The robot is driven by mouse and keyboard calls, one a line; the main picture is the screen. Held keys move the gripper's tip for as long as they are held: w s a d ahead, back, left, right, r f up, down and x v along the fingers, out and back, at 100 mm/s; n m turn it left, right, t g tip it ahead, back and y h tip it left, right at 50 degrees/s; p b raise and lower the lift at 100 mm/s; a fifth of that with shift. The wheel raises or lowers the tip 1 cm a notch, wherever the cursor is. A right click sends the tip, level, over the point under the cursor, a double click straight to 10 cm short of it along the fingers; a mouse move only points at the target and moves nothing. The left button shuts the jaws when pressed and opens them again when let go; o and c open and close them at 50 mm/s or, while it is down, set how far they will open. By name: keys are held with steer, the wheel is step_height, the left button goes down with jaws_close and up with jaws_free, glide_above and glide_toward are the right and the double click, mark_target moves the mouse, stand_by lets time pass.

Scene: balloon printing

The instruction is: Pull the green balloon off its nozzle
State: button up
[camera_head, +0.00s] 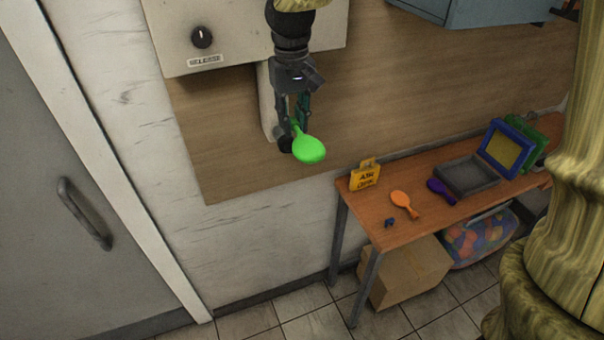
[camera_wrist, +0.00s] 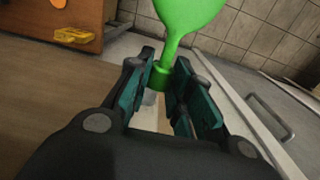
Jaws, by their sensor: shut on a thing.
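The green balloon (camera_head: 309,148) hangs at the wall unit below the control box, bulb toward the camera. It also shows in the wrist view (camera_wrist: 186,14), with its neck running down between my fingers. My gripper (camera_head: 296,122) is shut on the balloon's neck; its two teal finger pads (camera_wrist: 160,88) stand on either side of the neck. The nozzle is hidden behind the gripper and balloon, so I cannot tell whether the neck is still on it.
A control box (camera_head: 245,32) with a black knob is above. At right, a wooden table (camera_head: 420,228) bears an orange balloon (camera_head: 400,199), a purple balloon (camera_head: 437,186), a yellow sign (camera_head: 365,176), a grey tray (camera_head: 466,190) and frames. A grey door (camera_head: 80,200) is at left.

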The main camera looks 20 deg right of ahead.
steer(key=shift+r, duration=3.8)
